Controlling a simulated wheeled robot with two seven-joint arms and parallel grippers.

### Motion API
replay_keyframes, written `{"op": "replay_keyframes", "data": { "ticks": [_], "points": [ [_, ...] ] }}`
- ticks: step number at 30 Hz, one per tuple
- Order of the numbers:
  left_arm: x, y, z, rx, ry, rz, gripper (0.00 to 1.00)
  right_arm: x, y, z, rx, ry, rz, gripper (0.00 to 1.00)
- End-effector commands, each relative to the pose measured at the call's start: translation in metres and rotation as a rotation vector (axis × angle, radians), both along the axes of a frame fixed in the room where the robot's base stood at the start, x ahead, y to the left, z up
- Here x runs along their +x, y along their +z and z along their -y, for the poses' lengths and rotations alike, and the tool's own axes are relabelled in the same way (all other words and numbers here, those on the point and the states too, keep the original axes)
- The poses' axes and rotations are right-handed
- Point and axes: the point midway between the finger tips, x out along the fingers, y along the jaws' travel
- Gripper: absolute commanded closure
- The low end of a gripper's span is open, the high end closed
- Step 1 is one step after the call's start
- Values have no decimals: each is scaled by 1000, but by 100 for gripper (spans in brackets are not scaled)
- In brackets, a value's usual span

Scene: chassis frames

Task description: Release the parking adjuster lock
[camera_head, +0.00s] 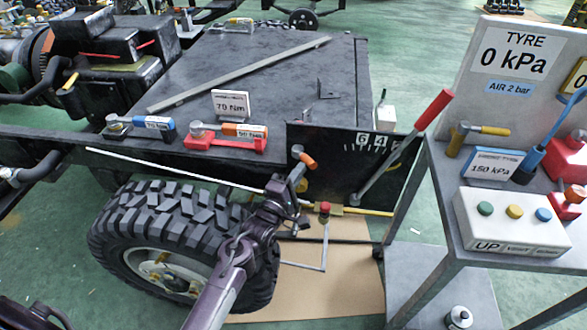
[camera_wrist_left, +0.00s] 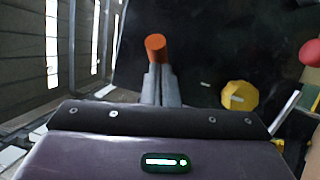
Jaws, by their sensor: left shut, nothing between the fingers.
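A small lever with an orange end (camera_head: 308,161) stands at the upper left of the black scale panel (camera_head: 340,150). A yellow knob (camera_head: 303,186) sits low on the same panel, partly hidden by my gripper. I cannot read a label naming the parking adjuster lock. My left gripper (camera_head: 297,176) is shut and empty, with its tips close to the lever. In the left wrist view the shut fingers (camera_wrist_left: 160,80) point at the orange end (camera_wrist_left: 156,46), and the yellow knob (camera_wrist_left: 239,95) is to their right. I cannot tell whether the fingers touch the lever.
A long red-handled lever (camera_head: 433,110) slants up from the panel. A red-topped crank (camera_head: 324,208) is just below my gripper. The tyre (camera_head: 150,225) stands at left; a grey cart (camera_head: 450,225) with a control box (camera_head: 510,222) stands at right.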

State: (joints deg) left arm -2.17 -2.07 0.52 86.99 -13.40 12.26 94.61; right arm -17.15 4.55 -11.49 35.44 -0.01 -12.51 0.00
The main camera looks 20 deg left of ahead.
Motion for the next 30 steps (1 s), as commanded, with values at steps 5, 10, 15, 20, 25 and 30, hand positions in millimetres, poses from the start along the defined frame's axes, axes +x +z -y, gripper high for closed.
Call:
{"op": "replay_keyframes", "data": {
  "ticks": [5, 10, 15, 20, 25, 30],
  "points": [
    [5, 2, 9, -1, 41, 1, 100, 0, 7, 0, 0, 0, -1, 64],
    [10, 1, 17, -1, 40, 1, 100, 0, 8, 1, -1, 0, -1, 64],
    [15, 1, 23, -1, 40, 2, 100, 0, 9, 0, 0, -1, -1, 64],
    [17, 0, 27, 0, 38, 1, 100, 0, 9, -1, 1, -1, -1, 64],
    [19, 1, 29, 0, 36, 2, 100, 0, 9, -1, 1, -1, -1, 64],
    [20, 2, 30, 0, 35, 3, 100, 0, 9, -1, 1, -1, -1, 64]
  ]
}}
